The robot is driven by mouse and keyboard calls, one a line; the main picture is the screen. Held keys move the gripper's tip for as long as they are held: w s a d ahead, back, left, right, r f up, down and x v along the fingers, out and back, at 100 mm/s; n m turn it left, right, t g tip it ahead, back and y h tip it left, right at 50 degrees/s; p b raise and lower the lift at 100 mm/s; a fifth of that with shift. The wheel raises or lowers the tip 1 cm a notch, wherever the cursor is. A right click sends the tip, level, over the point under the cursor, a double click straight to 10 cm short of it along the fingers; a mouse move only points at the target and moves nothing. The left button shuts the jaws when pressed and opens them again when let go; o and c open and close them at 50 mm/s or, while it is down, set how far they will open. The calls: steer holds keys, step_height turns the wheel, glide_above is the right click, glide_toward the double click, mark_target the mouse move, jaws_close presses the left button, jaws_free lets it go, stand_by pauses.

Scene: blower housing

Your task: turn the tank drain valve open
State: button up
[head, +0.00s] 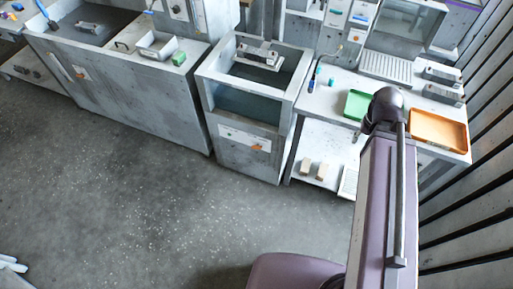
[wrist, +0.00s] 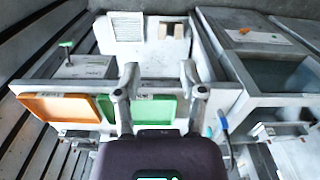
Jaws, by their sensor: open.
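The tank (head: 247,106) is a grey open-topped box with water inside, standing in the middle of the head view. Its drain valve (head: 258,148) shows as a small orange handle on a pale plate on the front face. In the wrist view, which looks upside down, the orange valve handle (wrist: 244,31) is small, at the upper right on the tank's front. My gripper (wrist: 160,68) is open with nothing between its fingers. It points toward the workbench, left of the valve in the wrist view, and is well apart from it. The head view does not show my gripper.
A workbench (head: 322,100) right of the tank carries a green tray (head: 357,105) and an orange tray (head: 438,130). Tan blocks (head: 313,169) lie on its lower shelf. A long sink counter (head: 120,85) stands left. The floor (head: 150,210) before the tank is clear.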

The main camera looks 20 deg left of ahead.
steer(key=w+a+f+m+t+y+b, duration=0.2)
steer(key=a+f+b, duration=0.9)
steer(key=f+b, duration=0.7)
steer(key=w+a+f+m+t+y+b, duration=0.2)
steer(key=w+a+f+t+y+b, duration=0.2)
steer(key=a+f+b, duration=0.7)
steer(key=w+a+f+m+t+y+b, duration=0.3)
steer(key=a+f+b, duration=0.9)
steer(key=f+b, duration=1.5)
steer(key=w+t+b, duration=0.2)
steer(key=w+b, duration=0.1)
steer(key=b, duration=1.1)
steer(key=shift+w+t+y, duration=0.3)
steer(key=shift+w+t, duration=0.1)
steer(key=shift+a, duration=0.15)
